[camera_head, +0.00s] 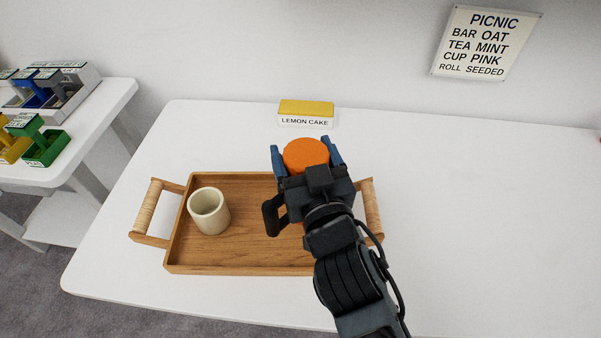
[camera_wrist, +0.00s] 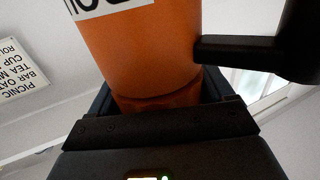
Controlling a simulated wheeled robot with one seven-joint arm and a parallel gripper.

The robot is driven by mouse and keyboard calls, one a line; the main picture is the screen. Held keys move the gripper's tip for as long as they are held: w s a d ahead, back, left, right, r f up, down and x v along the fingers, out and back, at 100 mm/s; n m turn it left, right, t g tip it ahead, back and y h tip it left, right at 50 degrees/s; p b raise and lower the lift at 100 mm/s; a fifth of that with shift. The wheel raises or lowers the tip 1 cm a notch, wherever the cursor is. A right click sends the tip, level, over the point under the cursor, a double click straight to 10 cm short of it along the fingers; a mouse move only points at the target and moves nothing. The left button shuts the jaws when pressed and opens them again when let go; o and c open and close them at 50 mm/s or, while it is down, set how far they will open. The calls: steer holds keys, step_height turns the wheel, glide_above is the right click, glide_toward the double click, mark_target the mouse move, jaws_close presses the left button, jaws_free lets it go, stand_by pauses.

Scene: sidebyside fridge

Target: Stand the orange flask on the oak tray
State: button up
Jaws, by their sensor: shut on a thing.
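The orange flask (camera_head: 305,153) is held between the blue fingers of my gripper (camera_head: 306,162). In the wrist view its orange body (camera_wrist: 140,55) fills the upper middle, with part of a white label, and a black bar (camera_wrist: 235,49) meets its side. The oak tray (camera_head: 235,269) lies on the white table with two wrapped handles. In the head view the flask and gripper overlap the tray's right part and back edge. My gripper hides the flask's lower end, so I cannot tell its height above the tray.
A cream cup (camera_head: 209,211) stands in the tray's left part. A yellow block with a "LEMON CAKE" card (camera_head: 305,113) stands behind the tray. A picnic list (camera_head: 486,42) hangs on the wall. The table's right side is clear. A side table (camera_head: 95,150) with bins is left.

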steer(key=shift+a+f, duration=0.2)
steer(key=shift+f, duration=0.2)
steer(key=shift+f+b, duration=0.45)
steer(key=shift+f, duration=1.2)
steer(key=shift+f, duration=0.2)
steer(key=o, duration=1.6)
steer(key=shift+o, duration=0.2)
steer(key=shift+r, duration=0.15)
